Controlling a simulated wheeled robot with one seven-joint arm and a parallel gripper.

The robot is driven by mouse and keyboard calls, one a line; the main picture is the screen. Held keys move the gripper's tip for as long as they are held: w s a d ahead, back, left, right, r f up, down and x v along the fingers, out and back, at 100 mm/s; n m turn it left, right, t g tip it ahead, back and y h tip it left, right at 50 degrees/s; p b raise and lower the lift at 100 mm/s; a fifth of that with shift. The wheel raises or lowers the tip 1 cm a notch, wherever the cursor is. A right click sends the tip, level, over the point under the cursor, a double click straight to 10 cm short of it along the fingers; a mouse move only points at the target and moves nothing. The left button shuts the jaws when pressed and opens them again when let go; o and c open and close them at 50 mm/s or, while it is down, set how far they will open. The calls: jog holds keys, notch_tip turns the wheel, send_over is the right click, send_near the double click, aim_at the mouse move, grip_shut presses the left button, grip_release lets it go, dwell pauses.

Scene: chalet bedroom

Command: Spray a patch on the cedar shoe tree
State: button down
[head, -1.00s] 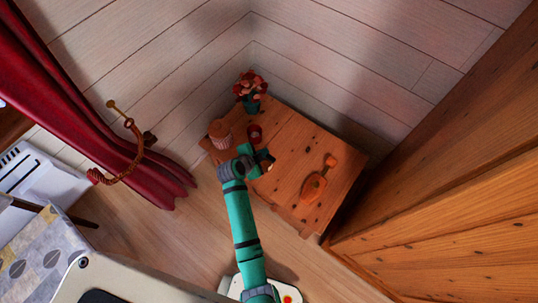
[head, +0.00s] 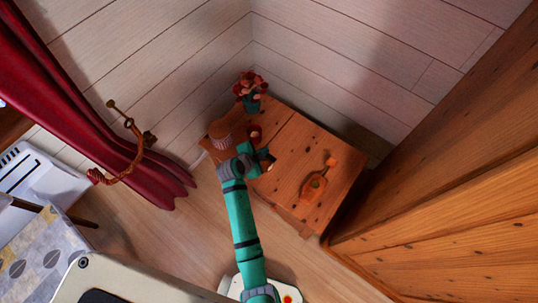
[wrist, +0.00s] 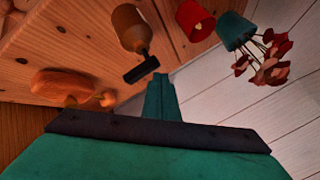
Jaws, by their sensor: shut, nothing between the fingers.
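The cedar shoe tree (head: 315,187) lies on the right part of the wooden cabinet top, its knob pointing to the back. A small greenish mark seems to show on it. In the wrist view the shoe tree (wrist: 62,84) is at the left. My gripper (head: 264,161) is over the cabinet, left of the shoe tree. Its fingers (wrist: 160,95) are shut and empty, apart from the bottle in the picture.
On the cabinet (head: 290,150), a red cup (head: 254,133), a ribbed brown container (head: 221,135) and a teal pot with red flowers (head: 251,100) stand at the back left. A large wooden furniture piece (head: 450,200) is at the right. The cabinet top around the shoe tree is clear.

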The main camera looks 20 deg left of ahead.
jog(key=shift+r, duration=0.15)
jog(key=shift+r, duration=2.9)
dwell(0.5)
jog(key=shift+f, duration=3.05)
jog(key=shift+f, duration=0.1)
